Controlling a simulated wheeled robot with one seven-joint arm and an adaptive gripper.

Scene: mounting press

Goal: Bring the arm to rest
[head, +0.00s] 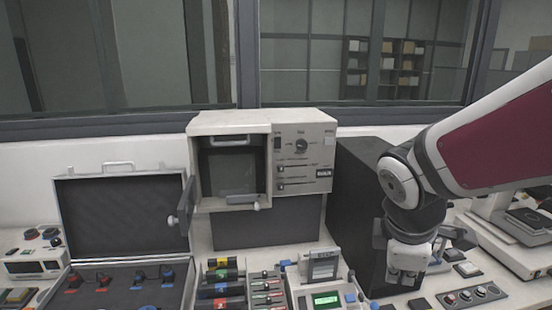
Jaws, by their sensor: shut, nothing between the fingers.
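My gripper (402,278) hangs at the end of my arm on the right side of the head view, pointing down. Its fingers are together and hold nothing. It is in front of a tall black box (352,205) and above the bench top, to the right of a small device with a green display (326,300). My arm comes in from the right edge and bends downward at the wrist. Whether the fingertips touch anything below cannot be told.
A beige press-like machine (302,160) with a dark window stands at the back centre. An open case (118,215) is at left, beside several coloured cylinders (222,290). A control panel (470,296) and a white instrument (512,245) are at right. Little bench is free.

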